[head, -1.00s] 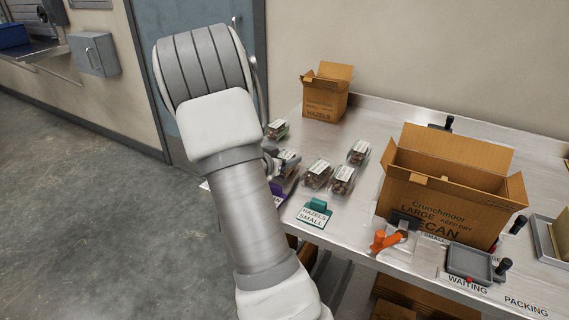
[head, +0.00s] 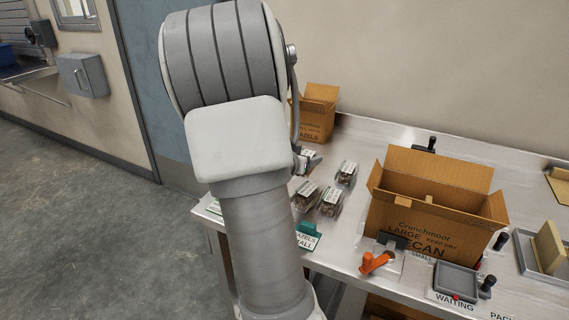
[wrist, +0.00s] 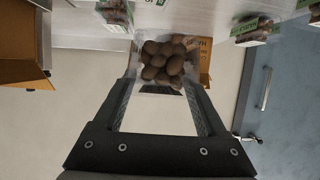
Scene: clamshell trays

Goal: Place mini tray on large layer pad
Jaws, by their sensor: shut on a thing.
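My gripper (wrist: 162,82) is shut on a mini tray (wrist: 165,62), a clear clamshell filled with round brown nuts, held between the fingertips in the wrist view. In the head view my arm hides most of the gripper; only a small part shows beside the arm at the table's left. The large carton (head: 420,226), marked Crunchmoor LARGE PECAN, stands open on the steel table. A tan piece shows inside it, but I cannot tell whether it is the large layer pad. Its floor is hidden.
Several filled clamshells, such as one nearby (head: 346,173), stand left of the carton. A small HAZELS carton (head: 318,118) is behind them. A teal sign holder (head: 308,230), an orange-handled tool (head: 375,262) and a grey dish (head: 456,280) line the front. A grey tray (head: 528,262) is at right.

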